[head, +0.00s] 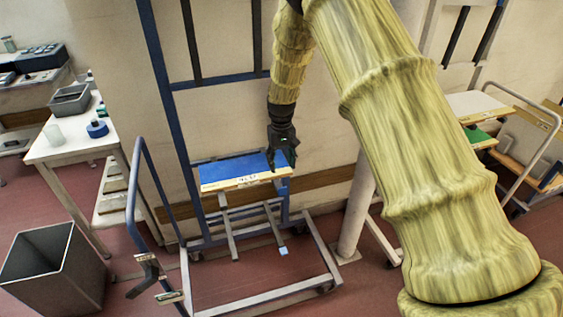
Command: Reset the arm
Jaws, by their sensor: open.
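My gripper (282,160) is dark and hangs at the end of my yellowish arm in the middle of the head view. It points down with its fingers apart and nothing visible between them. Its fingertips overlap the right part of a small blue-topped shelf (225,171) in the picture. I cannot tell whether they touch it. My arm comes in from the lower right and bends down near the top of the view.
A blue-framed cart (150,190) with a low grey base surrounds the shelf. A white table (70,145) with a grey bin (70,100) stands left, above a dark waste bin (52,266). A pale post (357,205) stands right of the shelf. Red floor (140,240) shows between them.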

